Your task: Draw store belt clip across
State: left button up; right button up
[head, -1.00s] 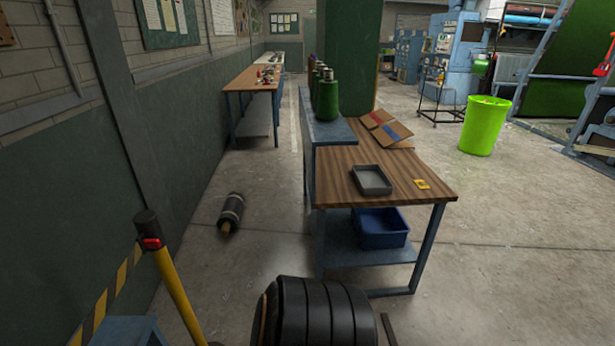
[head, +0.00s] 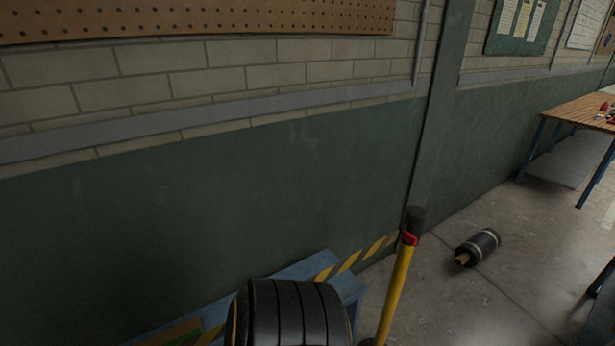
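A yellow post (head: 394,290) with a black cap stands upright right of centre, its base out of view. A small red piece (head: 408,238) sits just under the cap; I cannot tell whether it is the belt clip. A yellow-and-black striped belt (head: 347,263) runs from near the post's head down to the left, along the wall. Neither of my grippers is in view.
The blue bench (head: 300,268) stands low against the green wall (head: 250,195). A dark roller (head: 478,246) lies on the floor right of the post. A wood-topped table (head: 580,110) stands at the far right. The concrete floor between post and roller is clear.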

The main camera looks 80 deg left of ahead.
aim_at(402, 233)
jog(key=u, duration=1.75)
